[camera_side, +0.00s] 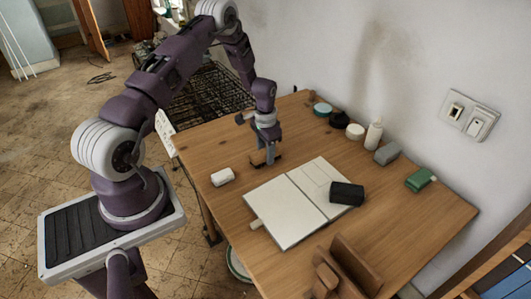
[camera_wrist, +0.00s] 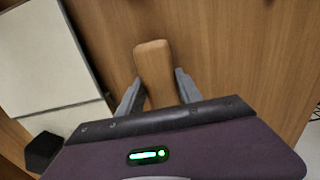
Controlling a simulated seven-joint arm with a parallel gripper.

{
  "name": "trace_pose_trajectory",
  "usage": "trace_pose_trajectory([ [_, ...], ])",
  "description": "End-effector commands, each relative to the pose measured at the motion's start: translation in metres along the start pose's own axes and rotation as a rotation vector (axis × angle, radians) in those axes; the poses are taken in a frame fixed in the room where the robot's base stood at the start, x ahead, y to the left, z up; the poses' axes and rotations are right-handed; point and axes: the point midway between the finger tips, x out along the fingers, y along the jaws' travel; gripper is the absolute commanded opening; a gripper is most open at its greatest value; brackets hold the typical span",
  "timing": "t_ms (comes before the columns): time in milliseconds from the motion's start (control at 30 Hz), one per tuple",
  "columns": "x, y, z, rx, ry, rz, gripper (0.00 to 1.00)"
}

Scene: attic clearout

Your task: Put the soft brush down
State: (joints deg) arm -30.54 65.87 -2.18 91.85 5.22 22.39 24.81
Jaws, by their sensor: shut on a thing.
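My gripper (camera_side: 270,156) is shut on a wooden-looking piece that I take for the soft brush (camera_side: 257,157). It is over the left part of the wooden table (camera_side: 215,147). In the wrist view, the brush (camera_wrist: 153,68) shows as a smooth, rounded tan block between the two fingers of my gripper (camera_wrist: 158,86). No bristles can be made out. The brush is at or very close to the tabletop; I cannot tell whether it touches.
An open white book (camera_side: 285,215) lies beside my gripper, with a black block (camera_side: 347,193) on its right edge. A white block (camera_side: 222,177) lies to the left. Small containers, a bottle (camera_side: 374,136) and blocks line the wall side. A wooden stand (camera_side: 352,268) is at the front.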

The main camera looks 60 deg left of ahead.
Motion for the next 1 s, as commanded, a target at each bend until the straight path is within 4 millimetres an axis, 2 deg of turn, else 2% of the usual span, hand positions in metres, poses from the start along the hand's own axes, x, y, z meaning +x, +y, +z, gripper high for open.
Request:
trace_pose_trajectory([
  [67, 0.003, 0.0, 0.0, 0.0, -0.001, 0.0, 0.03],
  [100, 0.003, 0.0, 0.0, 0.0, -0.001, 0.0, 0.47],
  [200, 0.002, 0.0, 0.0, 0.0, 0.0, 0.0, 0.63],
  [467, 0.002, 0.0, 0.0, 0.0, 0.0, 0.0, 0.63],
  [567, -0.004, 0.0, -0.001, 0.0, 0.002, -0.001, 0.63],
  [667, -0.022, 0.0, -0.001, 0.0, 0.003, -0.001, 0.63],
  [900, -0.085, -0.001, -0.001, 0.0, 0.005, -0.002, 0.63],
  [1000, -0.105, -0.001, -0.001, 0.0, 0.003, -0.002, 0.63],
])
